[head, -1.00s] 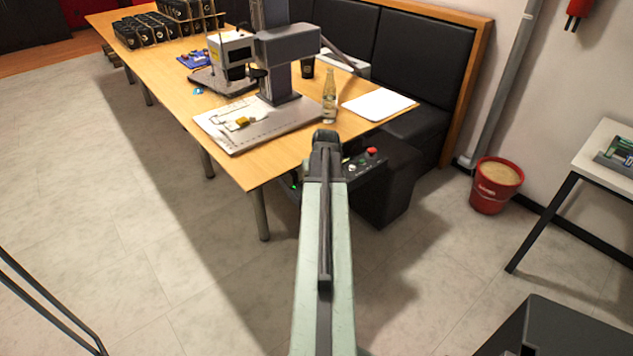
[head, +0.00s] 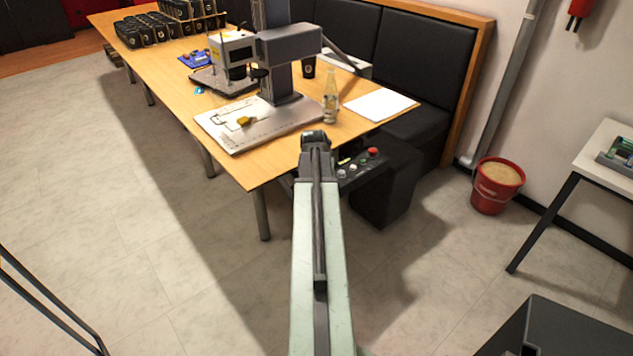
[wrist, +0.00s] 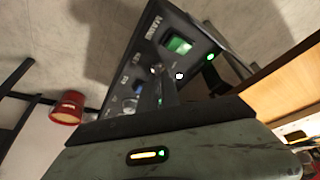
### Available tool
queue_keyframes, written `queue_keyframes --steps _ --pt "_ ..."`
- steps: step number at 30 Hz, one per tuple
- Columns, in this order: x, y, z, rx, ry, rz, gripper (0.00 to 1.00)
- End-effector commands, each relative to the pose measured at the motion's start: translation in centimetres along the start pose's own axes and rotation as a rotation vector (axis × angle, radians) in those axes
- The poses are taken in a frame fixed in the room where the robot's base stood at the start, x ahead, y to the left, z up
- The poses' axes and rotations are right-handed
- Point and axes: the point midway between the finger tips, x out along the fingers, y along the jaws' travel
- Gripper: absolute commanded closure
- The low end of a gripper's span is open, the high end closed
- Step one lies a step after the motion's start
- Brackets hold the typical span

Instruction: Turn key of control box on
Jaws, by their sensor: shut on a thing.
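The black control box (head: 384,178) is under the near right corner of the table, partly hidden by my arm. The wrist view shows its panel (wrist: 190,62) tilted, with a lit green switch (wrist: 179,45), a green light (wrist: 210,57) and several small knobs. My gripper (wrist: 168,90) reaches the panel beside the knobs and is shut on what seems to be the key. The key itself is hidden between the dark fingers, so its angle cannot be told. In the head view my arm hides the fingers.
The wooden table (head: 160,80) carries the laser marker (head: 285,65) and a glass bottle (head: 331,97) near its front edge. A red bucket (head: 497,186) stands at right by a side table (head: 608,150).

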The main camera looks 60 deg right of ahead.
Motion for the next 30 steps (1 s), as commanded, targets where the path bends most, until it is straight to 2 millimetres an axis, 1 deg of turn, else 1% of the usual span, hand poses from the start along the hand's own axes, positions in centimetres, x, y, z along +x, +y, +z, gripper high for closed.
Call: queue_keyframes --steps 1,5,6,7,8,16,20,23,30 --pt "0.0 -0.3 0.3 0.001 -0.009 -0.007 1.00" --pt "0.0 -0.3 0.3 0.001 -0.009 -0.008 1.00" --pt "0.0 -0.3 0.3 0.001 -0.009 -0.008 0.83" --pt "0.0 -0.3 0.3 0.001 -0.008 -0.008 0.74" --pt "0.0 -0.3 0.3 0.001 -0.008 -0.007 0.72" --pt "0.0 -0.1 0.1 0.001 -0.004 -0.004 0.72" --pt "-0.8 -0.1 0.1 0.000 -0.004 -0.003 0.72" --pt "-2.1 -0.1 0.0 0.000 -0.004 -0.003 0.72" --pt "-6.8 -0.2 -0.1 0.000 -0.004 -0.004 0.72"
